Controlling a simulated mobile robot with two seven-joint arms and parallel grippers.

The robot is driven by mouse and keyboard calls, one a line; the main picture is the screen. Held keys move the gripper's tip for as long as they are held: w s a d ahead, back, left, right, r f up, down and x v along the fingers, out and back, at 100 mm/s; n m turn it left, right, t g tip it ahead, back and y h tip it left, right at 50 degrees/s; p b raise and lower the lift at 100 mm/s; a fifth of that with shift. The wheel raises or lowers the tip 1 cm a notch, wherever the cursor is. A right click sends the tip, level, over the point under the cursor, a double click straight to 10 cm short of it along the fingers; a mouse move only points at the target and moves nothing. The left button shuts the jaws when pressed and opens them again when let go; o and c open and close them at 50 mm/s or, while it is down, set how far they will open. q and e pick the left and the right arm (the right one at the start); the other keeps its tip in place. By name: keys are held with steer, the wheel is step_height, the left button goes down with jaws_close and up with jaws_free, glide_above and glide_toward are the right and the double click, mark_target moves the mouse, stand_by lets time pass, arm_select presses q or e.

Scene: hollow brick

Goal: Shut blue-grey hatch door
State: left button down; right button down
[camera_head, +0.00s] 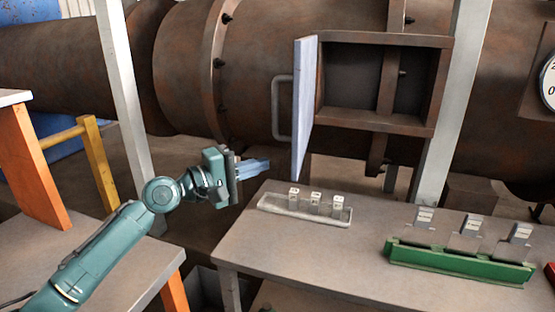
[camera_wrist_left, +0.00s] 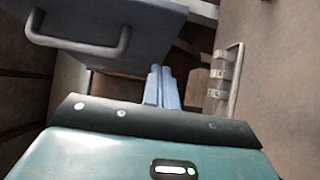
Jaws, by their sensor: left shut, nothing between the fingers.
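The blue-grey hatch door (camera_head: 303,105) stands swung open in the head view, seen nearly edge-on. It hangs at the left side of a brown open-fronted frame (camera_head: 385,40), and its grey bar handle (camera_head: 282,108) is on the left face. The door's face (camera_wrist_left: 150,22) and handle (camera_wrist_left: 80,45) also show at the top left of the left wrist view. My left gripper (camera_head: 268,164) is shut and empty, below and left of the door, apart from it. Its closed blue fingers show in the left wrist view (camera_wrist_left: 161,86). My right gripper is not in view.
Below the door, a grey table (camera_head: 300,237) carries a pale tray (camera_head: 275,205) with several small labelled blocks, just right of my left gripper. A green rack (camera_head: 450,264) with labelled cards stands further right. Grey posts (camera_head: 120,80) and a large rusty pipe (camera_head: 60,65) stand behind.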

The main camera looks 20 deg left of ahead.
arm_select(q)
steer(key=d+p, duration=0.1)
steer(key=d, duration=0.1)
steer(key=w+d+p, duration=0.1)
steer(key=d, duration=0.1)
steer(key=shift+d, duration=0.2)
stand_by(0.3)
